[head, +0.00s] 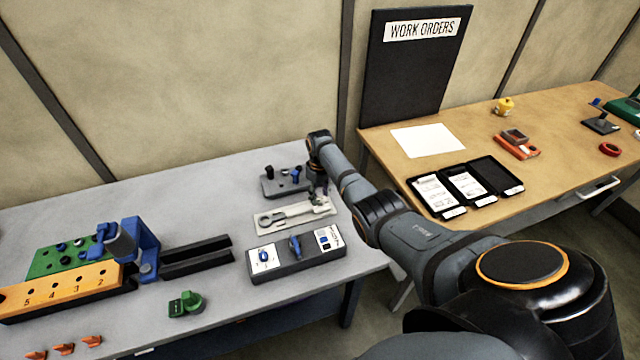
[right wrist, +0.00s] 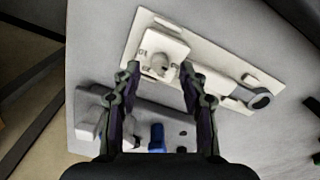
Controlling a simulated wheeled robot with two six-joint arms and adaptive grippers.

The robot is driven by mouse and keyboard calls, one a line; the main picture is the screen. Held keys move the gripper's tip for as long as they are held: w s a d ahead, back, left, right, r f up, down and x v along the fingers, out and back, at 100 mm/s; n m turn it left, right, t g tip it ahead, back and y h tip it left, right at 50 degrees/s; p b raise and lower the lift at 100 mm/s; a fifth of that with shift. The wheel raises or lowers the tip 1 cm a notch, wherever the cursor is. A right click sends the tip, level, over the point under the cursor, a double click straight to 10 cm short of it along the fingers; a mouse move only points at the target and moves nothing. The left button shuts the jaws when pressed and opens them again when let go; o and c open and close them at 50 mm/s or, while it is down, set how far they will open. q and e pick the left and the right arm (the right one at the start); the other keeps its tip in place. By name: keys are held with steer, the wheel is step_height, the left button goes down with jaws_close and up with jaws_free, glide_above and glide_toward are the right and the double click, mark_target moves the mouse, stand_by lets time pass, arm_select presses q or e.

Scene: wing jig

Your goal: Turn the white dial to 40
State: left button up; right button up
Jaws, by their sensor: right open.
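The white dial (right wrist: 158,63) sits on a pale block at one end of a white plate (right wrist: 215,80). In the head view the plate (head: 285,219) lies on the grey table, and the dial's end is partly hidden by my right gripper (head: 318,193). In the right wrist view my right gripper (right wrist: 159,68) is open, and the dial appears between its two fingertips. I cannot tell whether the fingers reach down around the dial or stay above it. My left gripper is not in view.
A grey panel with blue knobs (head: 296,262) stands in front. A wooden desk (head: 560,125) is right.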

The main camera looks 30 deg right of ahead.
mark_target(320, 200)
step_height(320, 200, up, 10)
stand_by(0.6)
